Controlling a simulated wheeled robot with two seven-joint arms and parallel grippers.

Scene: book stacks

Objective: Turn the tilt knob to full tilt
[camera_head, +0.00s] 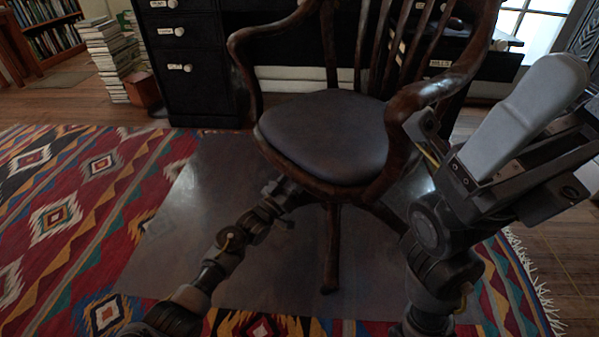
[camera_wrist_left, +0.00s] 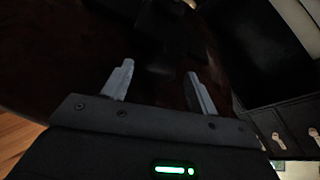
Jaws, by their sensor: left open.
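A wooden armchair with a dark seat (camera_head: 325,135) stands on a dark floor mat. The tilt knob is not visible in the head view; the seat hides its underside. My left gripper (camera_head: 284,188) reaches in low at the seat's front left edge. In the left wrist view its two grey fingers (camera_wrist_left: 158,84) are apart, with nothing held between them. A dark, blurred shape (camera_wrist_left: 158,45) lies beyond the fingers under the brown seat; I cannot tell whether it is the knob. My right arm is raised at the right, its gripper (camera_head: 525,105) close to the camera, finger state unclear.
A black desk with drawers (camera_head: 185,68) stands behind the chair, and its drawers also show in the left wrist view (camera_wrist_left: 283,130). A book stack (camera_head: 112,58) stands at the back left. The mat (camera_head: 185,225) and patterned rug (camera_head: 75,215) are clear at the left.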

